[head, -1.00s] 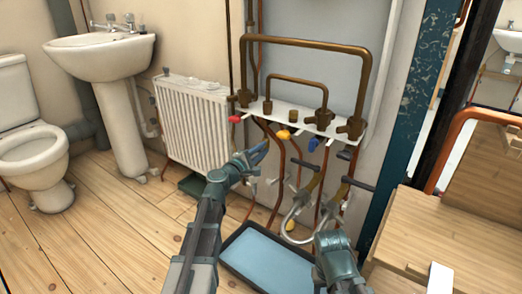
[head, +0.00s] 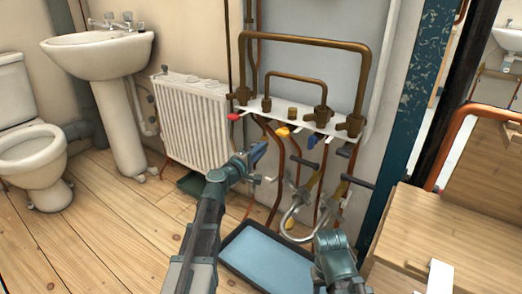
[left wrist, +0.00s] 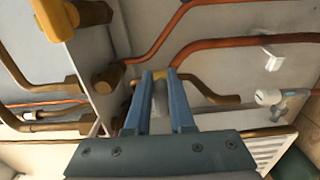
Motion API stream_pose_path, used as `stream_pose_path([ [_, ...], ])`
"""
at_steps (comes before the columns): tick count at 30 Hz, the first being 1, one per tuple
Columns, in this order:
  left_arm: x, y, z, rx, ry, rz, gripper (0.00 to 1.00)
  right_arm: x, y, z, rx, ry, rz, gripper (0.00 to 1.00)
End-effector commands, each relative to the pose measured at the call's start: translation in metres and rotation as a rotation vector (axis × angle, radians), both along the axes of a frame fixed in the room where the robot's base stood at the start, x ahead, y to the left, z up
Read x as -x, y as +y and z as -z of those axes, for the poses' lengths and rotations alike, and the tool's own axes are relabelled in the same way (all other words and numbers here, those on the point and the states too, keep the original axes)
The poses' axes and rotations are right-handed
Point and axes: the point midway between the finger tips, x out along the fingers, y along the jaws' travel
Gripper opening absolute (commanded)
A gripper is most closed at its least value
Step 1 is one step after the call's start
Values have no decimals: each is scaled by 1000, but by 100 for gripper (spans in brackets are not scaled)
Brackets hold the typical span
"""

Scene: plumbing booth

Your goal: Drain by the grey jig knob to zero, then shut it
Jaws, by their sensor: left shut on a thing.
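My left gripper (head: 256,154) reaches in front of the pipework, below the manifold. In the left wrist view its two blue fingers (left wrist: 160,105) are shut on a small grey cylindrical piece (left wrist: 160,97), which looks like the grey jig knob. The fingers hide most of it in the head view. A blue tray (head: 268,258) lies on the floor below. My right arm shows at the bottom, near the tray's right side, with a teal wrist part (head: 335,250). No gauge reading is legible.
Looped hoses (head: 296,222) hang to the right of my left gripper. A radiator (head: 190,120) stands left, a wooden bench (head: 450,215) right.

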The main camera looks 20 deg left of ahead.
Motion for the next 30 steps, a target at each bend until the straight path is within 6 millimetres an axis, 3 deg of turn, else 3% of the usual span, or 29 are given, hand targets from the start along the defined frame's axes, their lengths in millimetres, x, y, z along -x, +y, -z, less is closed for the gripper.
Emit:
stream_pose_path([
  [7, 1, 0, 1, -4, 0, -1, 0, 0, 0, 0, 0, 0, 0, 51],
  [8, 1, 0, 0, -3, 0, -1, 27, 0, 0, 0, 0, 0, 0, 51],
  [12, 1, 0, 0, -2, 0, -1, 51, 0, 0, 0, 0, 0, 0, 51],
  [23, 5, 2, 0, -1, 0, -1, 51, 0, 0, 0, 0, 0, 0, 51],
  [30, 47, 16, 0, -1, 1, -3, 51, 0, 0, 0, 0, 0, 0, 51],
])
